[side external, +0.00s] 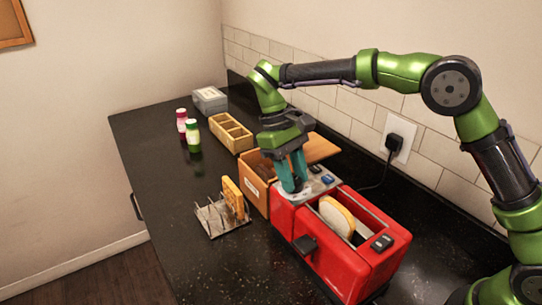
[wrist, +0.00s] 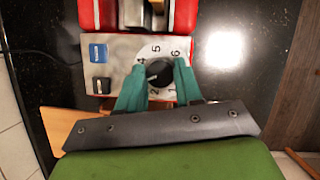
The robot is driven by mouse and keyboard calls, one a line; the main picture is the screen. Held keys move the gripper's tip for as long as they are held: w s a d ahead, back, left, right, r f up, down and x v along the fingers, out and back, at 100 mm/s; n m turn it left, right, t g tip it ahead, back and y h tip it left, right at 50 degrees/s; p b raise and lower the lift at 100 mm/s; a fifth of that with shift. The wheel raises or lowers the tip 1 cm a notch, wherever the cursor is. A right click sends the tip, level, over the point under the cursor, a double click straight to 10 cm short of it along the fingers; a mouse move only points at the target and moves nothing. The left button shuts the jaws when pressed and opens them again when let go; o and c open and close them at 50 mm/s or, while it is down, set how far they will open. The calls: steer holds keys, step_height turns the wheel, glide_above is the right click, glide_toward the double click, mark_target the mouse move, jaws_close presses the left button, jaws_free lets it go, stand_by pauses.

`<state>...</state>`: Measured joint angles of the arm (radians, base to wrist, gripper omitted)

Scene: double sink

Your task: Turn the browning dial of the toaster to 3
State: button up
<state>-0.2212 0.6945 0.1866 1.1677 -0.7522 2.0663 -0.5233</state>
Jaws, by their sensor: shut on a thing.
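The red toaster (side external: 332,262) stands on the black counter with a slice of bread (side external: 336,216) in its slot. Its grey control panel (wrist: 122,50) carries a round black browning dial (wrist: 159,73) ringed by printed numbers. The 4, 5, 6, 1 and 2 show at least partly; the 3 is not visible, with my left finger over that side. A pale mark on the dial points left and slightly down. My gripper (wrist: 157,84) is shut on the dial, one teal finger on each side. In the side view, my gripper (side external: 292,182) reaches down to the panel and hides the dial.
A wooden box (side external: 255,185) stands close behind the toaster. A wire rack (side external: 222,217) with toast is at its left. A compartmented tray (side external: 231,132), grey box (side external: 210,100) and two bottles (side external: 191,135) stand farther back. The front counter is clear.

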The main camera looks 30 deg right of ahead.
steer(key=o, duration=1)
steer(key=shift+r, duration=0.1)
steer(key=v, duration=0.7)
steer(key=shift+w+r, duration=0.1)
steer(key=shift+w, duration=0.05)
